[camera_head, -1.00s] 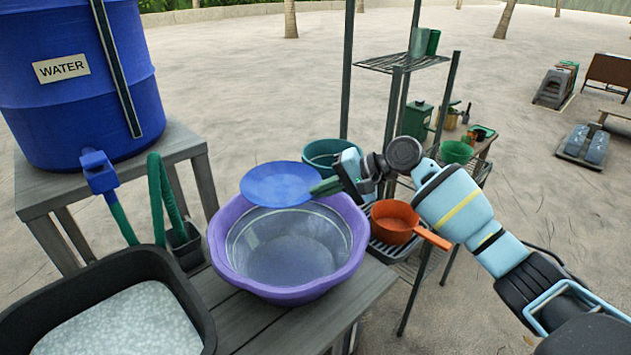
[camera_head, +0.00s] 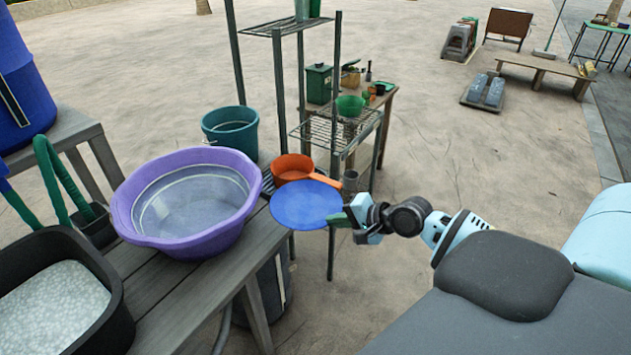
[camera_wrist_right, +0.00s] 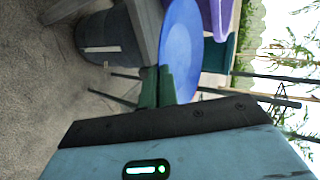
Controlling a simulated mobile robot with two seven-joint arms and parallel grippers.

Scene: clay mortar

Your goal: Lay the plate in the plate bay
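The blue plate (camera_head: 305,204) is held by its right edge, in the air off the right end of the wooden bench. My right gripper (camera_head: 346,216) is shut on that edge. In the right wrist view the plate (camera_wrist_right: 181,45) stands out beyond the green fingertips (camera_wrist_right: 166,78), which meet its rim. In the head view the plate covers part of the area in front of the orange pan (camera_head: 292,167). I cannot make out a plate bay for certain. My left gripper is not in view.
A purple basin (camera_head: 128,205) and a black tub of pale, bubbly liquid (camera_head: 112,327) stand on the bench (camera_head: 160,300). A teal bucket (camera_head: 231,131) stands behind. A wire shelf rack (camera_head: 339,125) rises close behind the plate. Open sandy ground lies to the right.

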